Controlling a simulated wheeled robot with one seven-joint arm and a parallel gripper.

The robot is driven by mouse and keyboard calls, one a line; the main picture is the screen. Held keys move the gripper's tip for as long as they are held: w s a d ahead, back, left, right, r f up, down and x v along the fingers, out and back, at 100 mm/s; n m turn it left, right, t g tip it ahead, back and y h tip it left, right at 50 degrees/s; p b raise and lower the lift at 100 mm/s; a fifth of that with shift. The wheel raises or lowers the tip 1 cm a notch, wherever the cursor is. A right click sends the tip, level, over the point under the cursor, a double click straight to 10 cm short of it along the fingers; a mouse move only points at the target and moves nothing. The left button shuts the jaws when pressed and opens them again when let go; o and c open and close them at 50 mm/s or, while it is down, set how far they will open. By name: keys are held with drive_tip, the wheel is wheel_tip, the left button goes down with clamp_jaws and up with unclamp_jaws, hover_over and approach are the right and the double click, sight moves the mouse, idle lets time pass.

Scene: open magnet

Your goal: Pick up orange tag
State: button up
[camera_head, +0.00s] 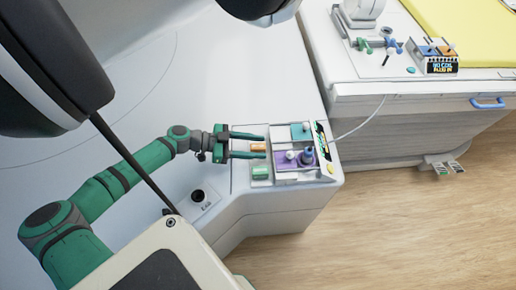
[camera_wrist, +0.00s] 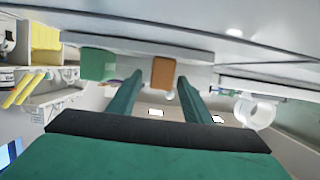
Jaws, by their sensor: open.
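The orange tag (camera_head: 258,148) is a small flat block on the white console, just left of the purple and teal modules. It also shows in the wrist view (camera_wrist: 163,73), upright against a pale surface, beyond and between the fingertips. My gripper (camera_head: 265,146) has two parallel green fingers spread apart, one on each side of the tag in the head view. In the wrist view my gripper (camera_wrist: 160,84) is open with nothing held. Whether the fingers touch the tag cannot be told. A green tag (camera_head: 260,172) lies below the orange one; it shows at left in the wrist view (camera_wrist: 98,64).
A purple module (camera_head: 288,161) with knobs and a teal module (camera_head: 300,132) stand close to the right of the fingertips. A round black-ringed socket (camera_head: 198,196) is at lower left. A cable (camera_head: 362,124) runs right to the bed. The console top at upper left is bare.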

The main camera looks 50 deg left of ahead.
drive_tip(key=shift+w+d+f, duration=0.15)
drive_tip(key=shift+w+d, duration=0.1)
drive_tip(key=shift+w, duration=0.05)
drive_tip(key=c, duration=1.1)
drive_tip(key=shift+c, duration=0.2)
